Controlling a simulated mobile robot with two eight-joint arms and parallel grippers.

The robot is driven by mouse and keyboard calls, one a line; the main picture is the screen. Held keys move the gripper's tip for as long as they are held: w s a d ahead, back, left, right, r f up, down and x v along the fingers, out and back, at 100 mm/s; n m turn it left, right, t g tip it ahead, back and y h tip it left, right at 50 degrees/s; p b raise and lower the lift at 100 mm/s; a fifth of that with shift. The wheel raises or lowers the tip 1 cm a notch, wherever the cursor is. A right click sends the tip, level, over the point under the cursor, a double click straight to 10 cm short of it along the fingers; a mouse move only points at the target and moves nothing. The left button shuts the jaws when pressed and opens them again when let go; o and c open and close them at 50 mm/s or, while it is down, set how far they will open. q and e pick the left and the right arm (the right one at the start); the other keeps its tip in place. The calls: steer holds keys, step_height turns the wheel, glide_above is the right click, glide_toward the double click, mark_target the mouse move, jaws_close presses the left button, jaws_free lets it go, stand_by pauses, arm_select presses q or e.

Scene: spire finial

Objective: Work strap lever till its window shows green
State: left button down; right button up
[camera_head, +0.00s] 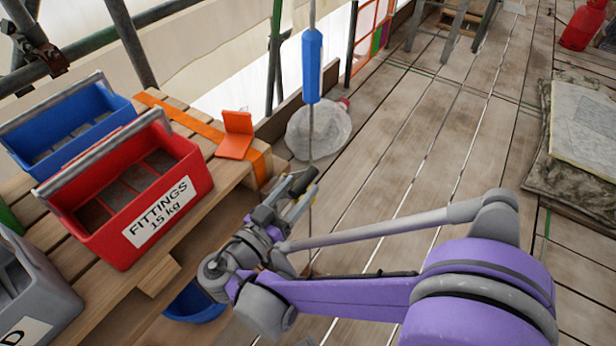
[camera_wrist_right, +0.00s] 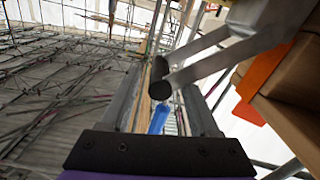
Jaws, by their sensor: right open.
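An orange strap (camera_head: 180,115) runs over the wooden pallet stack and down its right edge; it also shows in the right wrist view (camera_wrist_right: 264,75). A grey two-armed lever with a dark round crossbar (camera_wrist_right: 160,77) reaches out from beside the strap. In the head view the dark crossbar (camera_head: 305,182) shows at my right gripper's fingers. My right gripper (camera_head: 290,203) is open, and in the wrist view the crossbar lies in front of the gap between its fingers (camera_wrist_right: 160,105). Contact cannot be told. No window or green mark is discernible. My left gripper is out of view.
A red fittings box (camera_head: 95,225), a blue box (camera_head: 60,135) and a grey box (camera_head: 30,290) stand on the pallets. An orange angle piece (camera_head: 236,135) sits near the strap. A blue weight (camera_head: 312,65) hangs on a line behind my gripper.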

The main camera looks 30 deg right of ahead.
mark_target(308, 177)
steer(key=shift+x, duration=2.15)
steer(key=shift+c, duration=0.4)
jaws_close()
